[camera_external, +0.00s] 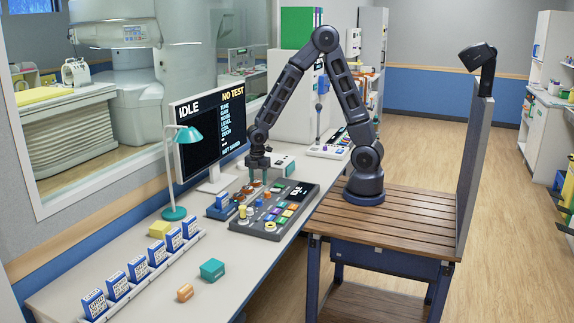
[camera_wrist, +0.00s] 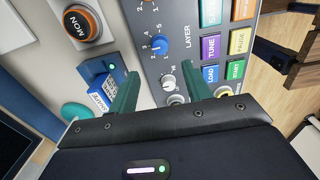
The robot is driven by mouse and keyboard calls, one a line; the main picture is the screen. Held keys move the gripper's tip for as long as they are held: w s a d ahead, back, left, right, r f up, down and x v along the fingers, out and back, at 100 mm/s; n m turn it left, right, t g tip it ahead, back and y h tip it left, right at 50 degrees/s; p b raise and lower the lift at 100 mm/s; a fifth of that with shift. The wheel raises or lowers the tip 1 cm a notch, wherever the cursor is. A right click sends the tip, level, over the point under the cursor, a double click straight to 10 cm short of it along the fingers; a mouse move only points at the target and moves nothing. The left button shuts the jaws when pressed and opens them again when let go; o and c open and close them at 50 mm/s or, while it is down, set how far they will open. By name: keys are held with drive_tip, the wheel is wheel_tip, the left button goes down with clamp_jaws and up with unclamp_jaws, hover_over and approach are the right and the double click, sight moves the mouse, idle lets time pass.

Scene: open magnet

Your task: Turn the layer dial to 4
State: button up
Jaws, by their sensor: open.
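The layer dial (camera_wrist: 158,46) is a blue knob on the grey control panel (camera_wrist: 205,45) in the wrist view. Numbers ring it and the word LAYER is printed beside it; I cannot tell surely which number it points to. My gripper (camera_wrist: 161,70) is open, with its two green fingers apart and nothing between them. The fingertips are near the dial, and a white knob (camera_wrist: 168,81) shows between the fingers. In the external view my gripper (camera_external: 259,180) hangs over the far left part of the panel (camera_external: 270,226); the dial is hard to make out there.
Coloured buttons, including TUNE (camera_wrist: 210,47), LOAD (camera_wrist: 211,75) and START (camera_wrist: 235,70), lie right of the dial.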

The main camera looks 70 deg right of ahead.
sight(259, 200)
wheel_tip(259, 200, down, 11)
drive_tip(key=shift+r, duration=0.2)
idle(0.4)
drive_tip(key=shift+c, duration=0.4)
drive_tip(key=c, duration=0.9)
drive_tip(key=shift+m, duration=0.3)
drive_tip(key=m, duration=0.4)
drive_tip(key=shift+m, duration=2.5)
